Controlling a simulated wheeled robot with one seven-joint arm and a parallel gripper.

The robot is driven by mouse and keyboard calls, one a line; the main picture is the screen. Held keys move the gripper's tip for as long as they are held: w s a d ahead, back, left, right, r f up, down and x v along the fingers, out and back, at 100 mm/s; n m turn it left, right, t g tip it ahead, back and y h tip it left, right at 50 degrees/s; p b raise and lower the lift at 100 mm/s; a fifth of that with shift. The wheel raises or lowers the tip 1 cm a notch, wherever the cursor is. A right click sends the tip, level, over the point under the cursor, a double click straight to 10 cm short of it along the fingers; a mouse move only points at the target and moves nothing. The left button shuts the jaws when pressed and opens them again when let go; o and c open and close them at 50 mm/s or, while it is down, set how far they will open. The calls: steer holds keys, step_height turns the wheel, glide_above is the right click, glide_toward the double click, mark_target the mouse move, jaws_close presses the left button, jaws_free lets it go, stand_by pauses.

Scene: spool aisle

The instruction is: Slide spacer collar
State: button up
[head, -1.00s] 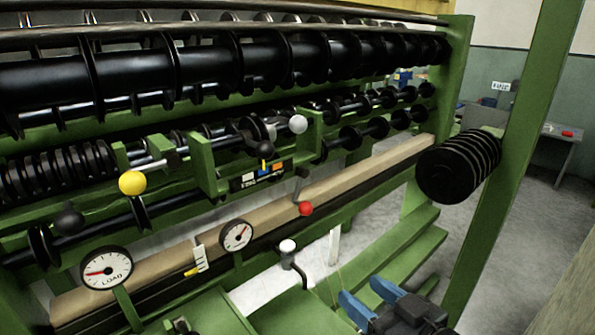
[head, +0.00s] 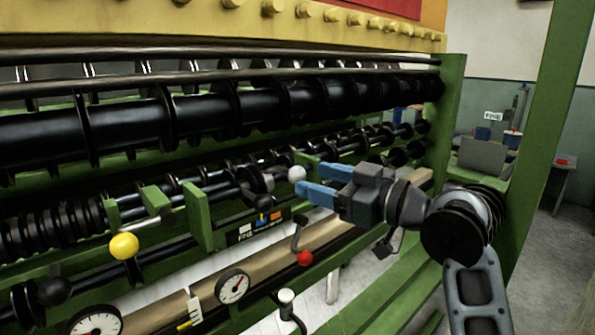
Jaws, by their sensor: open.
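Black collars and discs sit along the dark shafts of the green machine. A short black collar-like part (head: 250,180) sits on the middle shaft, left of a white ball knob (head: 297,174). I cannot tell for certain which part is the spacer collar. My gripper (head: 306,182) has two blue fingers, open and apart, pointing left. Its fingertips appear right beside the white knob in the picture; whether they touch it is unclear. Nothing shows between the fingers. The gripper hides part of the shafts behind it.
A yellow ball knob (head: 124,246), a red knob (head: 304,258) and a white-topped lever (head: 286,296) stick out toward me. Dial gauges (head: 232,286) stand in front. A green post (head: 545,150) rises at right. Grey floor (head: 530,270) is open beyond it.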

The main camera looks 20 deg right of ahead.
mark_target(305, 176)
steer(key=shift+p+x, duration=0.5)
steer(key=shift+x, duration=2.2)
steer(key=shift+c, duration=0.3)
jaws_close()
